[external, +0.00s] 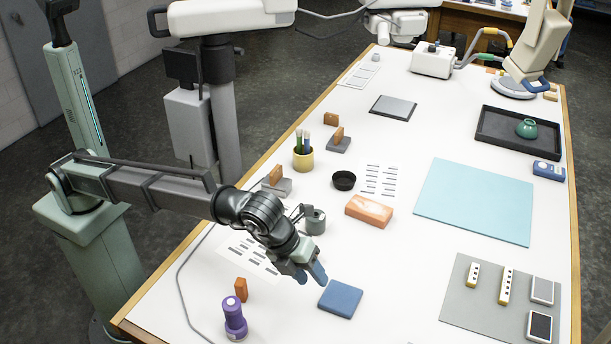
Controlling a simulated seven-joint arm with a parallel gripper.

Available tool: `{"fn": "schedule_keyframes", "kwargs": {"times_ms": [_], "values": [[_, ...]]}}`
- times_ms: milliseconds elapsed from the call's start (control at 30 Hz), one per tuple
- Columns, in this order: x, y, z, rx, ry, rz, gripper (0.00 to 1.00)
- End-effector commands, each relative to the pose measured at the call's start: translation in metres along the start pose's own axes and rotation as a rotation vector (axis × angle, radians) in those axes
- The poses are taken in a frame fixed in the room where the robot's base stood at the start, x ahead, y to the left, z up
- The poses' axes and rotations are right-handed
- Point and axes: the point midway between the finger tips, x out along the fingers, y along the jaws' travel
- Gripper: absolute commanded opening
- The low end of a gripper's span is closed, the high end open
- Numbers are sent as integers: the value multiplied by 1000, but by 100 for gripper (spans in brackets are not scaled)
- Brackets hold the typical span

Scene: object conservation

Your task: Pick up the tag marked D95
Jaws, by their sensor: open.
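No marking D95 can be read in the external view, so I cannot tell which thing is that tag. Small dark strips lie in rows on a white sheet (246,252) beside my arm. More such strips lie in rows on the table (378,180) near the middle; their print is too small to read. My gripper (310,273) is open and points down above the table, just left of a blue block (340,298). I see nothing between its fingers, though the wrist partly hides the near sheet.
A purple bottle (235,318) and orange block (241,289) stand near the front edge. A grey cylinder (315,222), orange-white block (369,210), black bowl (344,180) and brush cup (303,158) stand beyond my wrist. A light blue mat (474,200) lies right.

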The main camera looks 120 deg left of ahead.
Motion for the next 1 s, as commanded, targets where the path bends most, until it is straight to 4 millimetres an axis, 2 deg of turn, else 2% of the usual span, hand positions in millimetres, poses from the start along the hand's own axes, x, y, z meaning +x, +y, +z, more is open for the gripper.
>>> {"fn": "schedule_keyframes", "kwargs": {"times_ms": [33, 200, 300, 400, 500, 667, 833, 1000], "values": [[0, 3, 28, 4, 11, 59, 45], [-7, 24, 98, 54, 81, 246, 45], [-13, 35, 128, 82, 127, 324, 45], [-19, 43, 148, 103, 163, 376, 45], [-23, 48, 158, 117, 184, 405, 45], [-19, 53, 161, 124, 195, 416, 45], [-2, 62, 158, 123, 193, 416, 45], [24, 74, 152, 122, 193, 416, 45]]}}
